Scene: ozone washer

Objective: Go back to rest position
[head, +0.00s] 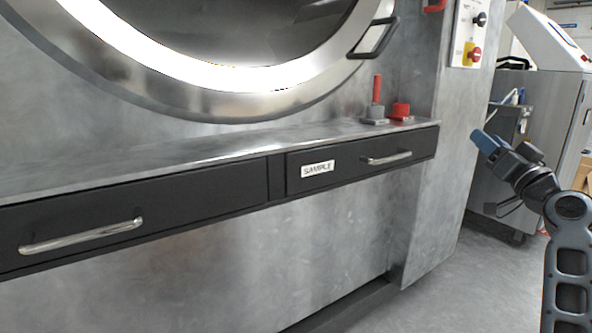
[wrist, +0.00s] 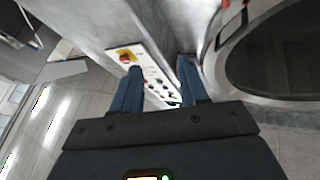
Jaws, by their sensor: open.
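My gripper (head: 483,143) is raised at the right of the head view, in free air to the right of the washer. It points up and to the left, and nothing shows in it. In the wrist view its two blue fingers (wrist: 158,92) stand apart with a gap between them. Through the gap I see the control panel (wrist: 150,75) with its buttons, some way off. My gripper touches nothing that I can see.
The washer has a round door (head: 200,95) and a ledge with a red-handled part (head: 377,92) and a red piece (head: 401,110). Two closed drawers sit below, one labelled SAMPLE (head: 318,168). A grey cabinet (head: 545,120) stands behind my arm. Floor (head: 480,285) is clear in front.

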